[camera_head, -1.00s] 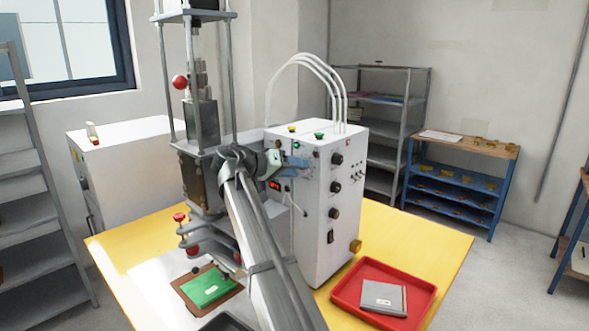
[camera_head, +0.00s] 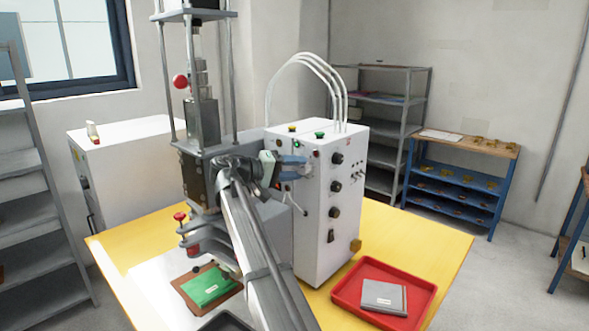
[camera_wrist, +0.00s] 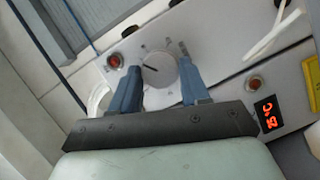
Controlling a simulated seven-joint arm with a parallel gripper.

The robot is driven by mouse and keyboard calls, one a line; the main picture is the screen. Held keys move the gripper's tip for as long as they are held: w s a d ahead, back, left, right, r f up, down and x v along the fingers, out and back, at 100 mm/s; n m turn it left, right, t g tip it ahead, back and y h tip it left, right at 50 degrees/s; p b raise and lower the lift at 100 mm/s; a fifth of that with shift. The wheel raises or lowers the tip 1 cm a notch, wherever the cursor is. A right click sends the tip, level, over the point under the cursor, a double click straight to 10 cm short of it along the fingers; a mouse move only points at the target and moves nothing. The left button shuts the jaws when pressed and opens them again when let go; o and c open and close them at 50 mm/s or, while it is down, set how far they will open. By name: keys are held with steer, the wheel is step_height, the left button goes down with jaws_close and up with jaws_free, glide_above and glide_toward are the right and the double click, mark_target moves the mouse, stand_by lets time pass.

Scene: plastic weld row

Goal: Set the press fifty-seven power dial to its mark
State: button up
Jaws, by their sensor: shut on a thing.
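The power dial (camera_wrist: 163,74) is a round, light grey knob with a dark pointer line on the white control panel. In the wrist view the pointer lies toward the left of the knob. My gripper (camera_wrist: 158,66) has its two blue fingers closed on opposite sides of this dial. In the head view my gripper (camera_head: 291,163) is at the panel side of the white control box (camera_head: 314,240), and its fingers hide the dial.
White cables (camera_head: 318,70) arch above the box. The press column (camera_head: 203,120) stands left.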

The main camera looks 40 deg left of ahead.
steer(key=o, duration=1)
steer(key=shift+o, duration=0.2)
steer(key=shift+s, duration=0.1)
steer(key=v, duration=1.3)
steer(key=shift+s+a, duration=0.2)
steer(key=shift+s, duration=0.05)
steer(key=shift+r, duration=0.1)
